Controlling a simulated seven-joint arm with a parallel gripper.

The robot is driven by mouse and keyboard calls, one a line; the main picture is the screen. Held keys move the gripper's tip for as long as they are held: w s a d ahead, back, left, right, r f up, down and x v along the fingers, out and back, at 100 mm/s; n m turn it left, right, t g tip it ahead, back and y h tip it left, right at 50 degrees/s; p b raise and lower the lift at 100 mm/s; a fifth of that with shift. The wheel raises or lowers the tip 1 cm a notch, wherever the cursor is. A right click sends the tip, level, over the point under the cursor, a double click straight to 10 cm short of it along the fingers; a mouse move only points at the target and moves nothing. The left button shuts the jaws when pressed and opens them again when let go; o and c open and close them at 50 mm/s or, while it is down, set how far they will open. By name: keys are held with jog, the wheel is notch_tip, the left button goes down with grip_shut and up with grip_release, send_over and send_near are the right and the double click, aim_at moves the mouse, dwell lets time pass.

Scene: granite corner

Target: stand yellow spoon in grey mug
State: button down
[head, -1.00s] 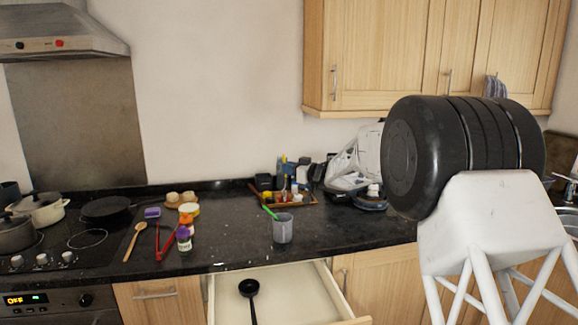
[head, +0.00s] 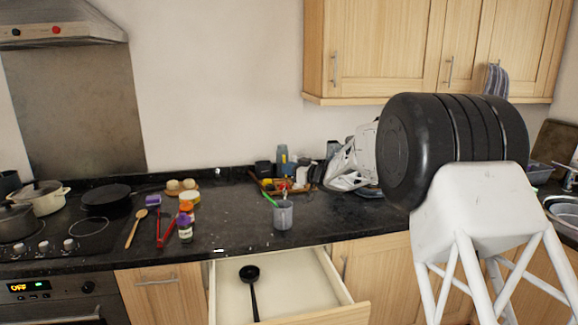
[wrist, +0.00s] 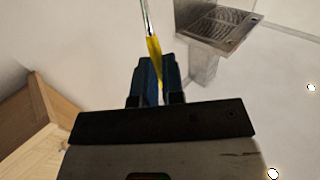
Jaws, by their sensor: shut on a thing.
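The grey mug (head: 284,216) stands upright on the dark counter in the head view, just behind the open drawer. A green-handled utensil (head: 270,200) leans out of it to the left. In the wrist view, my gripper (wrist: 156,68) has its blue fingers shut on the yellow handle of the yellow spoon (wrist: 153,46). The spoon's metal part extends up out of the top of that view, and its end is out of frame. The mug does not show in the wrist view. My gripper and the spoon cannot be made out in the head view.
An open drawer (head: 310,285) with a black ladle (head: 250,282) juts out below the mug. Left of the mug are bottles (head: 186,225), red tongs (head: 165,228) and a wooden spoon (head: 135,230). A cluttered tray (head: 285,186) stands behind it. Wall cupboards (head: 400,50) hang above.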

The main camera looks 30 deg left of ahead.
jog(key=shift+f, duration=2.85)
jog(key=shift+f, duration=0.1)
jog(key=c, duration=1.1)
grip_release()
jog(key=shift+c, duration=0.2)
jog(key=d, duration=0.7)
jog(key=shift+d, duration=0.4)
